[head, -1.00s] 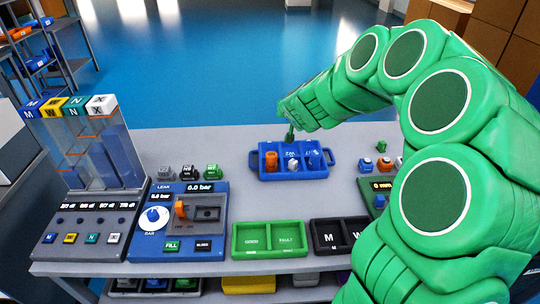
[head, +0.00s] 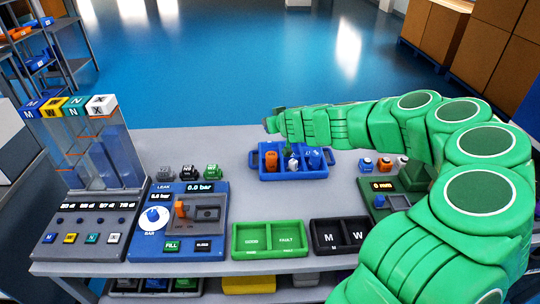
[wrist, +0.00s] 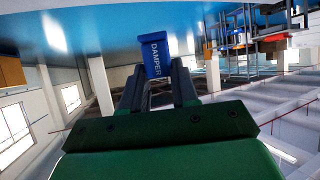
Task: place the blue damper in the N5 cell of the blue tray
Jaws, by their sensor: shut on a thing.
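A blue block marked DAMPER (wrist: 155,60) sits between the two fingers of my gripper (wrist: 158,90) in the wrist view. The fingers are shut on it and its labelled face is towards the camera. In the head view my gripper (head: 270,122) points left, roughly level, above and behind the blue tray (head: 272,178); the damper is barely visible there. The tray holds an orange piece (head: 271,160), a pale piece (head: 292,163) and a blue piece (head: 314,159). A small green piece (head: 287,151) shows at the tray's middle. The cell labels are too small to read.
A green GOOD/FAULT tray (head: 272,254) and a black M/W tray (head: 340,248) stand at the front. The leak tester (head: 180,235) and a clear column unit (head: 98,160) are on the left. Table beside the blue tray's left is clear. My arm covers the right side.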

